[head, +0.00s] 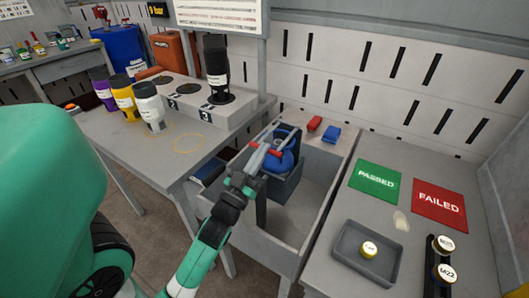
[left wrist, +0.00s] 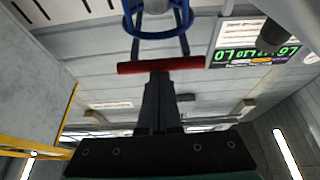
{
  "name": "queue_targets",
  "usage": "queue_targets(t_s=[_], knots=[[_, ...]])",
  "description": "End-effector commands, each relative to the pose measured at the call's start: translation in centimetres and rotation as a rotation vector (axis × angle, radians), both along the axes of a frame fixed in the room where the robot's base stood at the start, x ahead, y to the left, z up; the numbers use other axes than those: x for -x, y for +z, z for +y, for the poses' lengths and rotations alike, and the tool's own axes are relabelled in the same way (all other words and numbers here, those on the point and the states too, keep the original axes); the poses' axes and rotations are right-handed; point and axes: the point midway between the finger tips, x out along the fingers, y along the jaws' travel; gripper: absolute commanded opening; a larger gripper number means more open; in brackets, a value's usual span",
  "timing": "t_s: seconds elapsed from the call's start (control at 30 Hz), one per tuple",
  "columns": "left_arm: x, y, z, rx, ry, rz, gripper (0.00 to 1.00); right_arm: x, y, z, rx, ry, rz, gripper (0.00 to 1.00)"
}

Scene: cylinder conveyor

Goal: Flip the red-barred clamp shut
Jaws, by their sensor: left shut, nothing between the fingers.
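The clamp's red bar (head: 275,152) shows in the head view beside a blue round fixture (head: 287,160) in the grey bin. In the left wrist view the red bar (left wrist: 135,68) lies crosswise at my fingertips, with a blue ring (left wrist: 157,34) beyond it. My left gripper (head: 254,168) is shut and empty, its fingertips close to the red bar; I cannot tell whether they touch. The left gripper also shows in the left wrist view (left wrist: 160,82). My gripper hides part of the clamp. My right gripper is not in view.
Grey bin walls (head: 318,215) surround the fixture. A red block (head: 315,123) and a blue block (head: 332,134) lie behind it. Bottles (head: 150,108) stand on the left bench. Green PASSED (head: 375,180) and red FAILED (head: 440,204) mats and a grey tray (head: 350,270) are on the right.

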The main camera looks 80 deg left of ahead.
Motion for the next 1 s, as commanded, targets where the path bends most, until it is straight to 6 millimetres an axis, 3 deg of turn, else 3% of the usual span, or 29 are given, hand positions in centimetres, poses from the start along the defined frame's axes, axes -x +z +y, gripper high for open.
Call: queue_targets(t_s=[0.03,0.37,0.57,0.7,0.73,0.77,1.0], knots=[[-0.1,-1.8,0.4,0.04,0.008,0.029,0.0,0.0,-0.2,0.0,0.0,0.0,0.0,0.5],[-0.1,-1.7,0.4,0.039,0.006,0.028,0.0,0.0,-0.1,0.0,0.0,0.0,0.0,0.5],[-0.2,1.2,0.1,0.026,0.0,0.019,0.0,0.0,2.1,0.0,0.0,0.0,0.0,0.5],[-0.3,4.9,-0.5,0.005,-0.012,0.002,0.0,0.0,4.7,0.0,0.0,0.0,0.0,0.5],[0.1,2.2,-0.9,0.007,-0.01,0.006,0.0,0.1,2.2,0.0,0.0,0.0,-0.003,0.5],[0.5,1.0,-1.3,0.008,-0.01,0.006,0.0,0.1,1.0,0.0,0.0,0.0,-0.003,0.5],[2.7,-2.9,-4.1,0.001,-0.011,0.002,0.0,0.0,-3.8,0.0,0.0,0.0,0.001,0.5]])
